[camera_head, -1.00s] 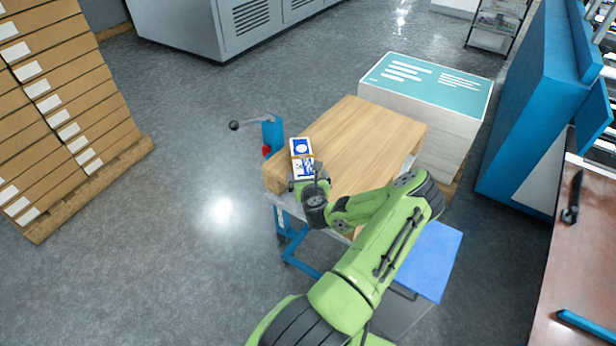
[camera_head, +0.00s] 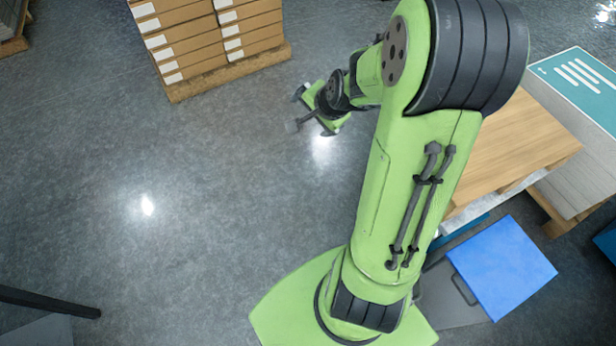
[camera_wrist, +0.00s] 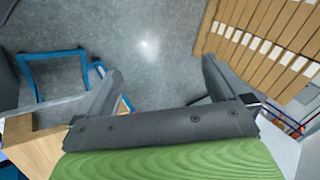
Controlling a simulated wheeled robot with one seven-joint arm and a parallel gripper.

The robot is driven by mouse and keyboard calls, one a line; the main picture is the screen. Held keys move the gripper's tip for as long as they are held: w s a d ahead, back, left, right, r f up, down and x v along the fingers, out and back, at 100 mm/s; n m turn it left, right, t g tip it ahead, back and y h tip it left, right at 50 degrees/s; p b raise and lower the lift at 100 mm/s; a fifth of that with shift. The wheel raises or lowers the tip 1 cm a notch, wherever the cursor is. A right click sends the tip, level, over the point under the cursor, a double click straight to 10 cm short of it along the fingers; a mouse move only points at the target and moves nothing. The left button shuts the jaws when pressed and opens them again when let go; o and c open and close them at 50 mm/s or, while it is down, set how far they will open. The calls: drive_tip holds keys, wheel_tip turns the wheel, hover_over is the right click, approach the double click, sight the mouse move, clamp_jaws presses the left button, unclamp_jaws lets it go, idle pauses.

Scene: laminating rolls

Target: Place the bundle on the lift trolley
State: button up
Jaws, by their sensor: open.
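The lift trolley has a wood-coloured top (camera_head: 530,135) at the right of the head view, partly behind my arm. A wooden top (camera_wrist: 42,152) also shows at the lower left of the wrist view, with a blue frame (camera_wrist: 52,53) beyond it. My gripper (camera_head: 312,110) is over bare floor, to the left of the trolley and apart from it. In the wrist view the fingers of my gripper (camera_wrist: 162,70) are spread wide with nothing between them. The bundle is not visible in either current view; my arm covers the trolley's far left part.
Stacked cartons (camera_head: 205,35) stand on a pallet (camera_head: 232,72) at the top; cartons (camera_wrist: 265,35) also show in the wrist view. A white block with a teal top (camera_head: 585,85) is at the right. A blue panel (camera_head: 502,268) lies right of my base.

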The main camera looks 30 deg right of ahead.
drive_tip(key=s+a+r+n+g, duration=0.1)
drive_tip(key=s+a+r+n, duration=0.55)
drive_tip(key=a, duration=0.25)
drive_tip(key=s+a+r+n, duration=0.2)
drive_tip(key=s+n, duration=0.2)
drive_tip(key=s, duration=0.3)
drive_tip(key=s+a+r+n, duration=0.3)
drive_tip(key=s+n, duration=0.1)
drive_tip(key=s, duration=0.3)
drive_tip(key=shift+a+g, duration=0.2)
drive_tip(key=shift+g, duration=0.1)
